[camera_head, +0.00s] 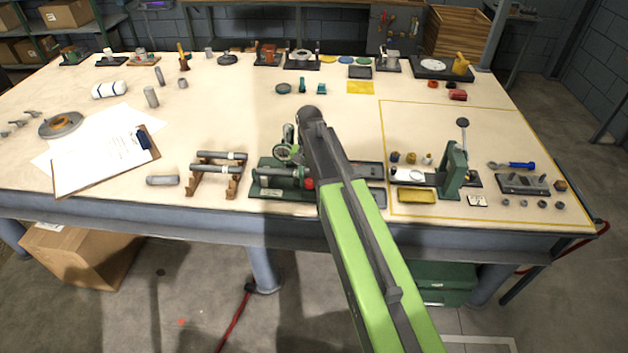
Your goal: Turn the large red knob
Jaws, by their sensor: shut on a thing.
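A red knob (309,184) shows at the right end of a green machine (266,180) with a handwheel, near the table's front edge. Only a small part of the knob is visible; my arm covers its right side. My arm reaches in from the lower right, and its dark end hangs over the machine. My gripper (306,168) is at the red knob and shut on it, mostly hidden by my own arm. The fingertips and the exact contact cannot be made out.
A wooden stand with grey rods (217,168) is left of the machine. A green lever press (453,170) and a yellow tray (416,196) stand to the right. A clipboard (105,162) lies at the left. The middle of the table is mostly clear.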

